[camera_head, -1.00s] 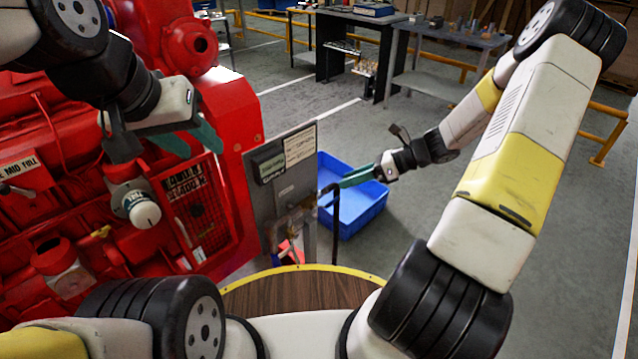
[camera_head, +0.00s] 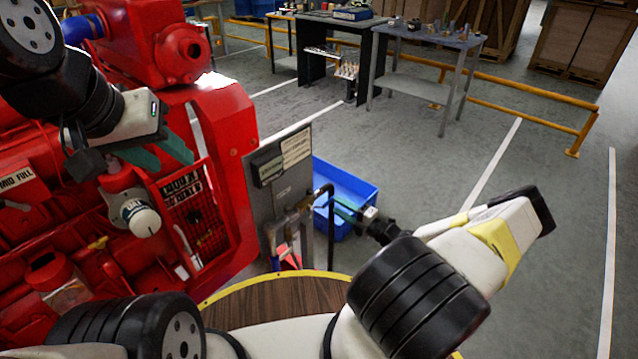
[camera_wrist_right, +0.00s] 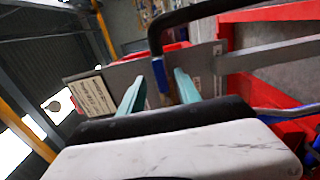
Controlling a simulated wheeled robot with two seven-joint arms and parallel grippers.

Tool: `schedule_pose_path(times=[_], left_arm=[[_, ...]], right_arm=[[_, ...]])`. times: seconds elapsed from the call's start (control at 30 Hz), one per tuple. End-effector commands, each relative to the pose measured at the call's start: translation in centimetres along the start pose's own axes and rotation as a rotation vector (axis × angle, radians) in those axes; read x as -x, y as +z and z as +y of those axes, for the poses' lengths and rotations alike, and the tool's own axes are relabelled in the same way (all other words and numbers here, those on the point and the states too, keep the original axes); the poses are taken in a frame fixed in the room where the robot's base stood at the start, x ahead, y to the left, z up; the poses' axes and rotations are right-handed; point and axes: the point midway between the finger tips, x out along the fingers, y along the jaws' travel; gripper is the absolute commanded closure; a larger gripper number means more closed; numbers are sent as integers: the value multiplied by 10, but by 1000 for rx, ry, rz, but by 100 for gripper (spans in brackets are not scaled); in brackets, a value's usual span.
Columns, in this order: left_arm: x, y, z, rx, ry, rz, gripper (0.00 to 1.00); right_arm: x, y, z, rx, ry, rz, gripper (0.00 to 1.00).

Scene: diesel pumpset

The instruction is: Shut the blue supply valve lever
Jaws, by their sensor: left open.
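The grey panel (camera_head: 283,185) with labels stands at the red engine's right end, with pipework (camera_head: 296,217) in front of it. A black bent pipe (camera_head: 331,225) rises beside it. In the right wrist view a small blue part (camera_wrist_right: 159,75), perhaps the supply valve lever, shows by the black pipe (camera_wrist_right: 153,40). My right gripper (camera_wrist_right: 158,90) is open, and the blue part appears between its teal fingers; I cannot tell if they touch it. In the head view my right gripper (camera_head: 345,210) is small beside the black pipe. My left gripper (camera_head: 160,154) is open in front of the engine.
The red engine (camera_head: 230,140) fills the left. A blue crate (camera_head: 365,192) sits on the floor behind the pipework. A round wooden top (camera_head: 275,303) is in front. Workbenches (camera_head: 430,38) and a yellow rail (camera_head: 530,92) stand behind; the floor at right is clear.

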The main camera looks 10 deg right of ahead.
Motion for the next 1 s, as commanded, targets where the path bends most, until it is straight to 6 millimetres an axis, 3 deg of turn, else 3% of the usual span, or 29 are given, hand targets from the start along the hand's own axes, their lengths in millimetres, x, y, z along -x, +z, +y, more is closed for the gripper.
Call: schedule_pose_path(times=[0.1, 0.3, 0.63, 0.67, 0.87, 1.0], left_arm=[[0, 0, 0, 0, 0, 0, 59], [0, 0, 0, 0, 0, 0, 59], [0, 0, 0, 0, 0, 0, 59], [0, 0, 0, 0, 0, 0, 59], [0, 0, 0, 0, 0, 0, 59], [0, 0, 0, 0, 0, 0, 59]], right_arm=[[-21, -1, 0, 1, 1, 3, 60], [-44, -1, 0, 1, -1, 2, 60], [-49, -1, 0, 3, -1, 2, 60], [-49, -1, 0, 3, -1, 2, 62], [-49, -1, 0, 3, -2, 2, 100], [-49, -1, 0, 3, -2, 2, 100]])
